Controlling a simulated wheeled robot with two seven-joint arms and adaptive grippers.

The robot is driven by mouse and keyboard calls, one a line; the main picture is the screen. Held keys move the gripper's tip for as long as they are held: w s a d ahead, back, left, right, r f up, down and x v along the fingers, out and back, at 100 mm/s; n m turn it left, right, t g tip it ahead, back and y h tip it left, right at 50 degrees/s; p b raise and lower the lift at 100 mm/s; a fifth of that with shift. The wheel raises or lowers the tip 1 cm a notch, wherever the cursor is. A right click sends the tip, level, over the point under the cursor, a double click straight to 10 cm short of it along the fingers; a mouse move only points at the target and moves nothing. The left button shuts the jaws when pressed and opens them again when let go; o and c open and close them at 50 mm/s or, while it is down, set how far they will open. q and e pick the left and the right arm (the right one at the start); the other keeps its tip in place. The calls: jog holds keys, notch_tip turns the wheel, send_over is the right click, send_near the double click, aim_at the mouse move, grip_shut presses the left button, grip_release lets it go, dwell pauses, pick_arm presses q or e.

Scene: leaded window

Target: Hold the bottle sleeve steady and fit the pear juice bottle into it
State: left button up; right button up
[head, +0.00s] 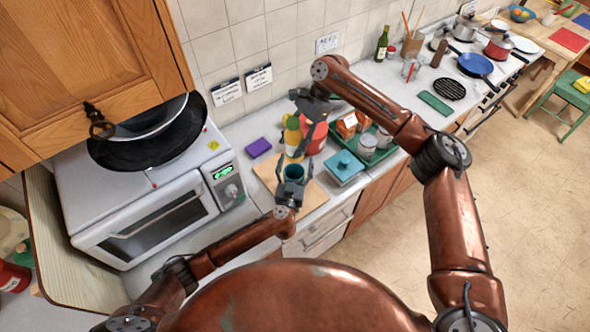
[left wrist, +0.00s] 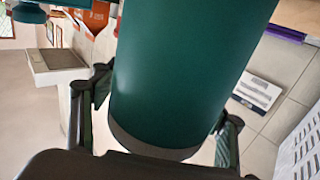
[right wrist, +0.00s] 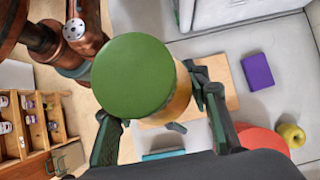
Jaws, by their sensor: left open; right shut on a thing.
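The pear juice bottle, yellow with a green cap, shows in the head view (head: 292,137). In the right wrist view its green cap (right wrist: 132,75) faces the camera and hides most of the yellow body (right wrist: 182,97). My right gripper (right wrist: 150,100) is shut on the bottle. The teal bottle sleeve (head: 294,172) is just nearer to me than the bottle, and the two look apart. My left gripper (head: 292,180) is open with its fingers on either side of the sleeve. In the left wrist view the sleeve (left wrist: 185,70) fills the space between the fingers; contact is unclear.
A wooden board (head: 314,194) lies under the sleeve. A purple sponge (head: 259,147) and the microwave (head: 150,215) are to the left. A red container (head: 314,137), a teal box (head: 344,167) and a green tray (head: 378,152) with jars are to the right.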

pick_arm(q)
jog(key=shift+w, duration=0.25)
jog(key=shift+c, duration=0.4)
jog(key=c, duration=1.4)
